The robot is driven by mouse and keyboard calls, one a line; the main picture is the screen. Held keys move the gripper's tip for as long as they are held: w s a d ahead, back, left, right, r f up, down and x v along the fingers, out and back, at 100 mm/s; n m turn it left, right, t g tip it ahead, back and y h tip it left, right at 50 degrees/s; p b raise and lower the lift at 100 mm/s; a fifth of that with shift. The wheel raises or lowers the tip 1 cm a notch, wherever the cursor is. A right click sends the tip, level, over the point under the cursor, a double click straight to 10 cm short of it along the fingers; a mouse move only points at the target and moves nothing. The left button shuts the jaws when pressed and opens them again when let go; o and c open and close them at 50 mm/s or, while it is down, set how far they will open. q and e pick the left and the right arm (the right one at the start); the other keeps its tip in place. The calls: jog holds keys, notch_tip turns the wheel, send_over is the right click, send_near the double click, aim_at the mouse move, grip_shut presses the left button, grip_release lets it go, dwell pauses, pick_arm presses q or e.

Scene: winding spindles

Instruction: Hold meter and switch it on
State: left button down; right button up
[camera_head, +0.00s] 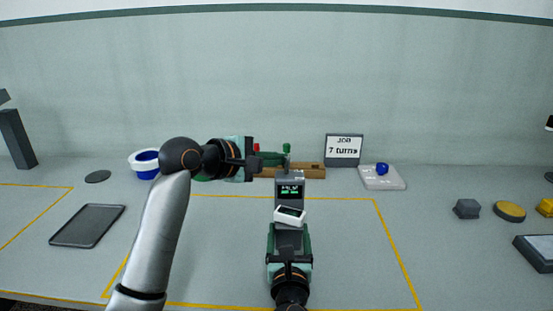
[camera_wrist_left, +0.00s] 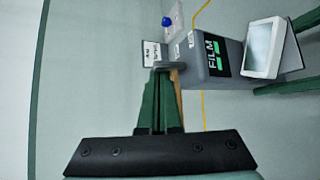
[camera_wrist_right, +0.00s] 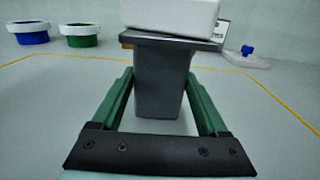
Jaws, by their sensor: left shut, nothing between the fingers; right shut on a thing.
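The meter (camera_head: 289,182) is a grey upright body with a dark panel bearing green marks and a tilted white-framed screen on its front. In the left wrist view the meter (camera_wrist_left: 205,60) panel reads "FILM" beside green blocks. My right gripper (camera_head: 289,236) is shut around the lower grey part of the meter, with a green finger on each side in the right wrist view (camera_wrist_right: 162,95). My left gripper (camera_head: 272,158) is shut and empty, just left of and behind the meter's top. In the left wrist view its fingertips (camera_wrist_left: 160,75) are close to the meter; contact cannot be told.
A wooden block (camera_head: 312,171) and a sign reading "JOB 7 turns" (camera_head: 344,150) stand behind. A blue knob on a white base (camera_head: 381,179) is to the right. A blue-and-white bowl (camera_head: 145,163) and a dark tray (camera_head: 88,226) are left. The yellow-outlined middle is mostly clear.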

pick_arm(q)
jog(key=shift+s+m+t+h, duration=0.2)
jog(key=shift+m+t+h, duration=0.2)
jog(key=shift+t, duration=0.2)
pick_arm(e)
jog(key=shift+f, duration=0.45)
pick_arm(q)
jog(key=m+t, duration=0.1)
jog(key=s+m+t+h, duration=0.1)
jog(key=shift+r+m+t, duration=0.15)
jog(key=shift+m+t, duration=0.15)
jog(key=shift+w+r, duration=0.1)
jog(key=shift+w, duration=0.3)
jog(key=s+a+f, duration=0.1)
jog(key=s+a, duration=0.3)
jog(key=a, duration=0.3)
jog(key=shift+s+a, duration=0.15)
jog(key=shift+s, duration=0.1)
